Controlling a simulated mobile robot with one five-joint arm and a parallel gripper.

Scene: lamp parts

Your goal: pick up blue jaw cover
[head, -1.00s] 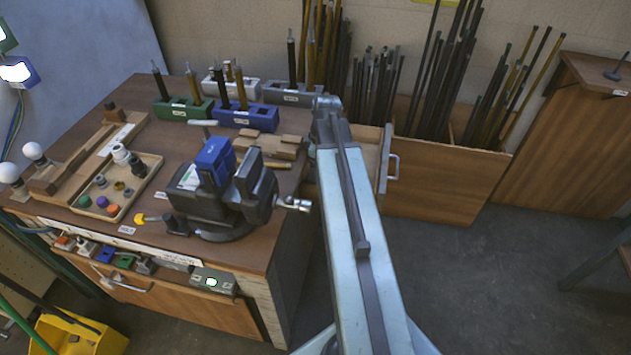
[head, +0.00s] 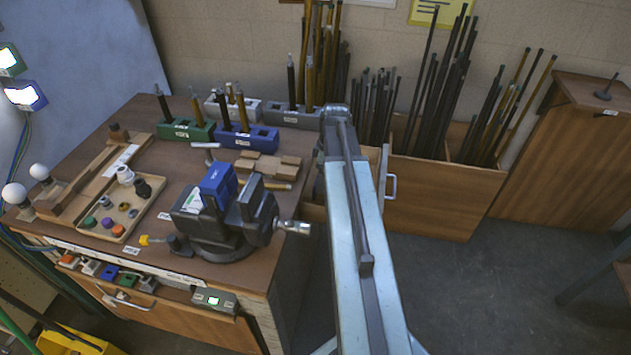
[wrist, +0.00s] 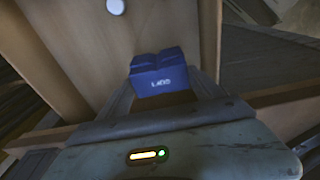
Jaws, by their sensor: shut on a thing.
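A blue jaw cover (wrist: 158,78), a small block with pale lettering, is in the wrist view at the fingertips of my gripper (wrist: 162,98). My gripper is shut on it. In the head view the gripper and this cover are hidden behind my arm, near the drawer at the bench's right side. Another blue cover (head: 216,184) sits on the left jaw of the dark vise (head: 222,225) on the bench. The vise's right jaw (head: 254,200) shows no blue cover.
An open wooden drawer with a grey handle (head: 389,180) is beside my arm. Bins of dark rods (head: 440,190) stand behind. A parts tray (head: 122,208), green holder (head: 188,131) and blue holder (head: 247,137) are on the bench.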

